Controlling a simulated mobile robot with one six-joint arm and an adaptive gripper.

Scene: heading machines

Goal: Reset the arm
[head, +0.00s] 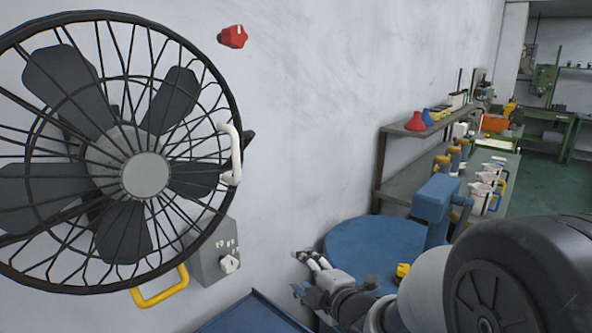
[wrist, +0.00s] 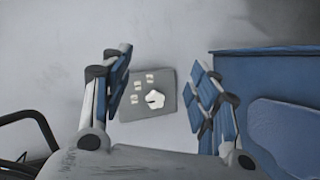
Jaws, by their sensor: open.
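My gripper (head: 312,274) is at the lower middle of the head view, in front of the blue round surface and right of the grey control box. In the wrist view my gripper (wrist: 157,105) has its two blue-padded fingers spread wide with nothing between them.
A large black fan (head: 145,174) fills the left, with a white handle (head: 235,153) and a yellow handle (head: 160,289). A red knob (head: 233,37) is on the wall. A blue drum-like object (head: 350,240) stands behind my arm. A workbench (head: 395,188) with jugs is at right.

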